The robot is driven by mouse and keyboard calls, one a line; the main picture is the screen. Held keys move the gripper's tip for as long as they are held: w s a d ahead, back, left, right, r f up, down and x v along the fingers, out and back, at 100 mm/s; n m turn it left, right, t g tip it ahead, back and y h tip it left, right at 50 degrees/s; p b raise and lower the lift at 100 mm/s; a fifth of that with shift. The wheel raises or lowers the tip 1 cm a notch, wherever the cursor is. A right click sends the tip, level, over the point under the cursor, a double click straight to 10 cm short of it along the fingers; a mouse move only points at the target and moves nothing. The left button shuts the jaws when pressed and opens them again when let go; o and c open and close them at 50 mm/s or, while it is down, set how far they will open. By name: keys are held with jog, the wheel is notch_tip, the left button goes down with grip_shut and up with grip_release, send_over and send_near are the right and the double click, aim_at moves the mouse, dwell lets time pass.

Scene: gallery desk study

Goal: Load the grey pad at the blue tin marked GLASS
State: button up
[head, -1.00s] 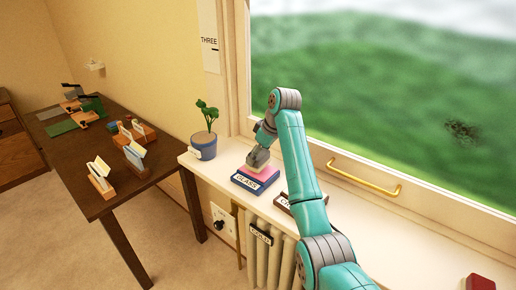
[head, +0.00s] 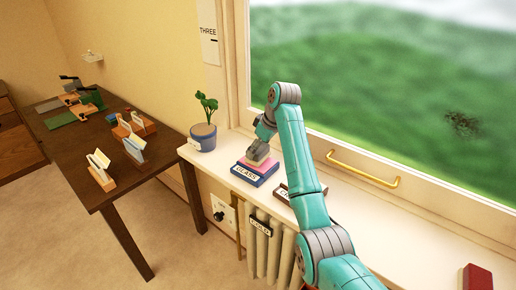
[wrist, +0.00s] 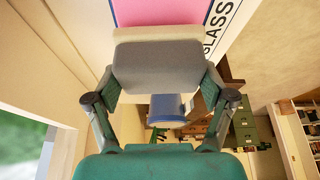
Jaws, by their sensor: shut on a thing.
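The blue tin marked GLASS (head: 250,176) stands on the pale windowsill, with a pink surface on top. The pink surface (wrist: 165,12) and the GLASS label (wrist: 218,30) also show at the top of the wrist view. My gripper (wrist: 158,78) is shut on the grey pad (wrist: 157,66), a grey block between its two fingers. In the head view my gripper (head: 258,149) is right at the tin's top, and the pad is small and partly hidden there. I cannot tell whether the pad touches the pink surface.
A second dark tin (head: 284,192) with a partly hidden label stands to the right, behind my arm. A potted plant (head: 204,137) stands left of the blue tin. A red block (head: 478,278) lies far right. The window and brass handle (head: 362,168) are behind.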

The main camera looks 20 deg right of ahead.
jog(key=shift+f, duration=0.55)
dwell(1.3)
jog(key=shift+r, duration=3.55)
